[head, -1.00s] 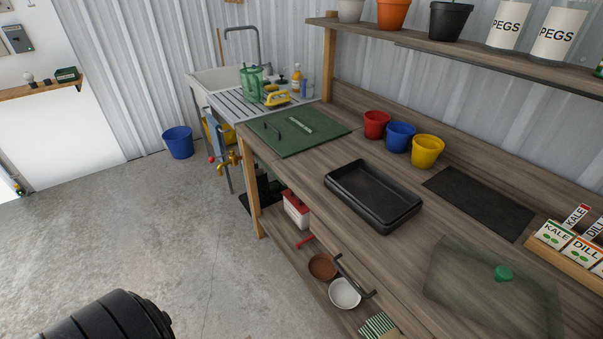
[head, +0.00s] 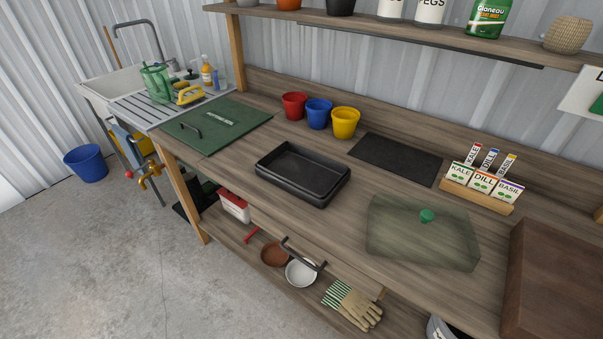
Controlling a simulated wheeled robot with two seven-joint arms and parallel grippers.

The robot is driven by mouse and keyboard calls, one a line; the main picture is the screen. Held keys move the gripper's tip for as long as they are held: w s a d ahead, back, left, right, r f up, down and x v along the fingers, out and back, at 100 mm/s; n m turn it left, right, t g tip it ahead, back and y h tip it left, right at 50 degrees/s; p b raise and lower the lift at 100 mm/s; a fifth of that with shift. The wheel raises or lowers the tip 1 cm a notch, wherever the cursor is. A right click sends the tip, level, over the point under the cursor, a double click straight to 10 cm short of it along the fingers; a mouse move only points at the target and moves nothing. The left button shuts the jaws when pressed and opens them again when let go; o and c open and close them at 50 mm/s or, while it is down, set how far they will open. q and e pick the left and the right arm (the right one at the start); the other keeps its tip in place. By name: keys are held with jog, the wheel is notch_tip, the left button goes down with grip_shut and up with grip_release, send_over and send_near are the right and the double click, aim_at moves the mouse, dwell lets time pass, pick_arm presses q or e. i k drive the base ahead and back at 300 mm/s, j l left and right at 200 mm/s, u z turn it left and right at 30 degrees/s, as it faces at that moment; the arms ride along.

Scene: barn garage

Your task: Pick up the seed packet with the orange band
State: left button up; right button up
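Small white seed packets stand in a wooden holder (head: 478,203) on the right part of the workbench. The front ones read KALE (head: 460,174), DILL (head: 484,183) and BASIL (head: 508,192), with green plant pictures. Narrow upright pieces with the same names stand behind them, with small red, blue and yellowish-orange marks. Neither of my grippers is in view.
A translucent green-knobbed cover (head: 410,248) lies in front of the holder. A black tray (head: 302,173), dark mat (head: 395,159), and red, blue and yellow pots (head: 345,123) are to the left. A brown wooden board or box (head: 555,285) is at the right. A shelf (head: 400,37) runs above.

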aim_at(482, 182)
jog(key=l+z, duration=0.1)
jog(key=z, duration=0.75)
jog(key=l+z, duration=0.15)
jog(key=z, duration=0.3)
jog(key=i+z, duration=0.1)
jog(key=z, duration=0.35)
